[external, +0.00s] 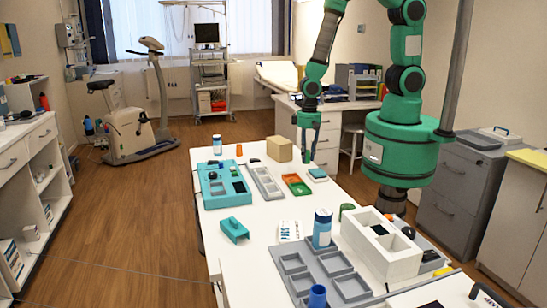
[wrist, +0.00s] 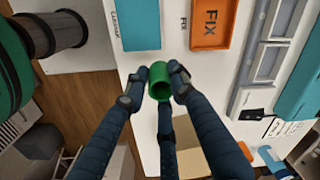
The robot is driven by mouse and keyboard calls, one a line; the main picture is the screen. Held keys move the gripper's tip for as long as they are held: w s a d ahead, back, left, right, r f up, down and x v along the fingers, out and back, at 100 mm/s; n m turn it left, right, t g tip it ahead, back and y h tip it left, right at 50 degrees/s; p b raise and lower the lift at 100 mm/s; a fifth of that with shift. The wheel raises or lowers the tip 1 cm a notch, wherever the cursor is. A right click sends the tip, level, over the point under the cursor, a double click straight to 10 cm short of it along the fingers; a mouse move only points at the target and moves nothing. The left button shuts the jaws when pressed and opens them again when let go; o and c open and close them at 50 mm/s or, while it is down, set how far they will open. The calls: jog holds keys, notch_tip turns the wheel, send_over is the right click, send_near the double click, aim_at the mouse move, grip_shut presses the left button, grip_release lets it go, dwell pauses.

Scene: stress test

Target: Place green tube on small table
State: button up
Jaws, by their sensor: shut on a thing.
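My gripper (external: 311,154) hangs at the far right part of the long white table (external: 262,212), close to the table's edge. In the wrist view, its dark blue fingers (wrist: 160,84) are shut around a green tube (wrist: 160,72), with the tube's open end facing the camera. The gap between the tube and the tabletop is hard to judge. A short green round thing (external: 346,209) stands on the long table near a white box. No separate small table can be identified for certain; a small white stool (external: 352,130) stands behind.
A teal box (external: 317,174) and an orange tray (external: 296,184) lie near my gripper. A tan box (external: 279,148) stands to its left. Trays, a blue bottle (external: 322,228) and a white divided box (external: 382,245) crowd the near part.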

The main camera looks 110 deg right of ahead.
jog(key=w, duration=0.6)
jog(key=w+d+f, duration=0.1)
jog(key=w, duration=0.2)
jog(key=shift+w+b, duration=0.1)
jog(key=shift+b, duration=0.2)
jog(key=shift+w, duration=0.45)
jog(key=shift+w+f, duration=0.2)
jog(key=shift+f, duration=0.1)
jog(key=shift+f+b, duration=0.35)
jog(key=shift+f, duration=1.1)
jog(key=shift+f, duration=0.2)
jog(key=o, duration=0.9)
jog(key=shift+o, duration=0.2)
jog(key=shift+r, duration=0.15)
